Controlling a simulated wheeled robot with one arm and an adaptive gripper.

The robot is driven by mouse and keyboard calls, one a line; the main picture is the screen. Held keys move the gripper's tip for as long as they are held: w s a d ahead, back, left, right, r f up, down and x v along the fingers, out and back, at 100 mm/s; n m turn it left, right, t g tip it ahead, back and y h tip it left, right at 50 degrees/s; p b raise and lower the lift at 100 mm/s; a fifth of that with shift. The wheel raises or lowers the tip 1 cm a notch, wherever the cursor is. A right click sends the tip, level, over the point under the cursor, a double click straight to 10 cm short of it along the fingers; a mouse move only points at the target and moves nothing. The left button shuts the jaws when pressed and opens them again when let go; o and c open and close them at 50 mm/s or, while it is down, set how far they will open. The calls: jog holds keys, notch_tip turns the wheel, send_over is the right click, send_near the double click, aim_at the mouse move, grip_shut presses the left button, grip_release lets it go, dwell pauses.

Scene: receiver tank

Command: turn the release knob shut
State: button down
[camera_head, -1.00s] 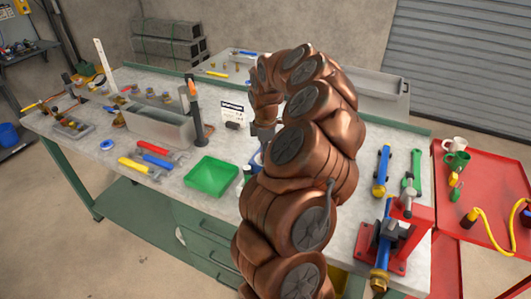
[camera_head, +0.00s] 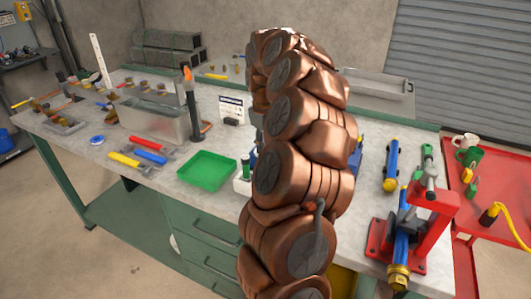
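I cannot pick out the release knob or a receiver tank for certain in the head view. My copper-coloured arm rises through the middle of the view and covers part of the bench behind it. My gripper is hidden behind the arm, so neither its fingers nor anything in them shows.
A red stand (camera_head: 430,222) with a blue, brass-ended cylinder (camera_head: 398,279) is front right. A red table (camera_head: 490,197) holds mugs. Floor shows at left.

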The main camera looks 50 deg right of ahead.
jog(key=m+b, duration=0.4)
jog(key=m, duration=0.1)
jog(key=shift+f, duration=0.15)
jog(key=shift+m+b, duration=1.05)
jog(key=shift+m, duration=0.55)
jog(key=c, duration=0.8)
grip_release()
jog(key=shift+r, duration=0.2)
jog(key=shift+w+a+r, duration=0.1)
jog(key=shift+w+r, duration=0.05)
jog(key=shift+r, duration=3.55)
